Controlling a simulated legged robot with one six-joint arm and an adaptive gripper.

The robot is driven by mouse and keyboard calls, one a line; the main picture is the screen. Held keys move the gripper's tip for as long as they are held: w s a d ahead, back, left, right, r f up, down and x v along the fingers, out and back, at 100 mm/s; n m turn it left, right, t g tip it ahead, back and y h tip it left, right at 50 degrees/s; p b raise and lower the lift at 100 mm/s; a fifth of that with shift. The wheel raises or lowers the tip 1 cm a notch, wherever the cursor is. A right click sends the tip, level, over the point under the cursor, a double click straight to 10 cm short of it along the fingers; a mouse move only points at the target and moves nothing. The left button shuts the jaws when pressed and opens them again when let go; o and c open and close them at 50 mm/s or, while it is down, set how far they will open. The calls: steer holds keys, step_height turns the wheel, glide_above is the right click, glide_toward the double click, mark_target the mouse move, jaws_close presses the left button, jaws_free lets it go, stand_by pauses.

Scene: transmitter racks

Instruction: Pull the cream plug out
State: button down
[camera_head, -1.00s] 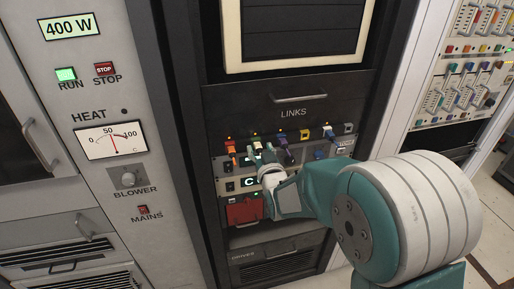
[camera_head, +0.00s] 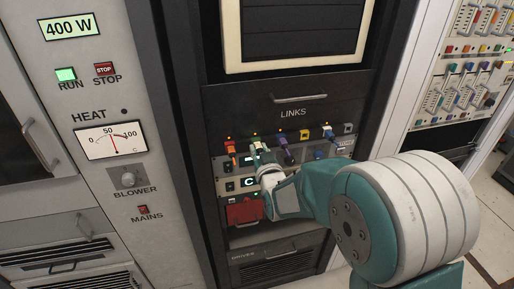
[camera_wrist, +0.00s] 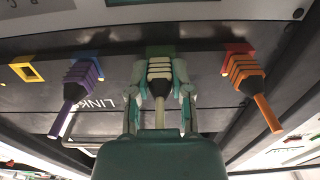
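The cream plug (camera_wrist: 160,72) sits at a green socket (camera_wrist: 161,50) in the wrist view, its pale cable pointing toward my palm. My gripper (camera_wrist: 160,80) has one finger on each side of its ribbed body, and the fingertips appear closed against it. In the head view my gripper (camera_head: 259,153) is at the LINKS panel (camera_head: 229,176) and covers most of the plug. Whether the plug has shifted in its socket cannot be told.
In the wrist view, a purple plug (camera_wrist: 82,82) is on the left and an orange plug (camera_wrist: 247,76) on the right, both close to my fingers. An empty yellow socket (camera_wrist: 27,71) is further left. A red block (camera_head: 243,210) is below the sockets.

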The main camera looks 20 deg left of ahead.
stand_by(0.3)
steer(key=shift+v, duration=3)
